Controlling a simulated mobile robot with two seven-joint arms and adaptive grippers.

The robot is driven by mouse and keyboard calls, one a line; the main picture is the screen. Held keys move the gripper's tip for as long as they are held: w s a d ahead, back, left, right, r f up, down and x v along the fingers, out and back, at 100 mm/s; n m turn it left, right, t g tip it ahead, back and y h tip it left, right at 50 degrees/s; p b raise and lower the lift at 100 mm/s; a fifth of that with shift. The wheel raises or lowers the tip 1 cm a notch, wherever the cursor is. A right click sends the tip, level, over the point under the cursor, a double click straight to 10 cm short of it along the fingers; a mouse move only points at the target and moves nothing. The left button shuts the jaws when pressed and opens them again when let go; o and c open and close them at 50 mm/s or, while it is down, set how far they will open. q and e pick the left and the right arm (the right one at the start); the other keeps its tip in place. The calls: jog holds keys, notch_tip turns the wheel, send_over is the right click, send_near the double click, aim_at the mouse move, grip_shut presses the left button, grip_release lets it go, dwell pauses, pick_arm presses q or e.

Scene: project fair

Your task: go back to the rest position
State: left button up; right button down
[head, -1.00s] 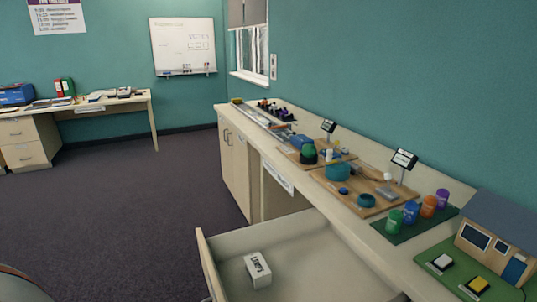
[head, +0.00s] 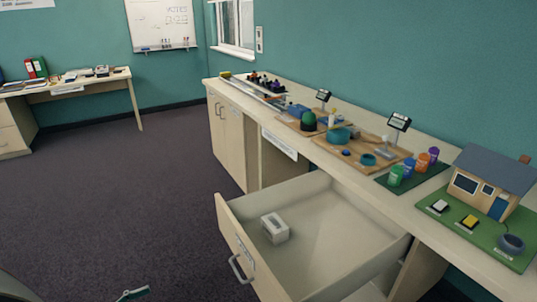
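Neither of my grippers can be made out in the head view. A small dark and pale green piece (head: 133,294) is cut off by the bottom edge. I cannot tell what it is. An open drawer (head: 335,225) stands out from the long counter, with a handle on its front. A small white box (head: 275,228) lies inside it, near the front, with nothing touching it that I can see.
The counter (head: 345,172) runs along the right wall. It carries wooden boards with parts, several coloured cups (head: 396,176) and a model house (head: 490,185) on a green base. A desk (head: 125,78) stands at the back left. The dark floor (head: 110,190) left of the drawer looks clear.

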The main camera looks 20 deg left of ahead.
pick_arm(q)
jog(key=d+f+n+g+y, duration=0.1)
jog(key=d+f+y, duration=0.1)
jog(key=d, duration=0.6)
jog(key=w+d+f+n+g+y, duration=0.1)
jog(key=d+f+y, duration=0.2)
jog(key=d, duration=0.6)
jog(key=d+f+n+g+y, duration=0.1)
jog(key=d+f+y, duration=0.2)
jog(key=d, duration=0.6)
jog(key=shift+w+d+f+g, duration=0.2)
jog(key=shift+w+f+g, duration=0.1)
jog(key=shift+f, duration=0.05)
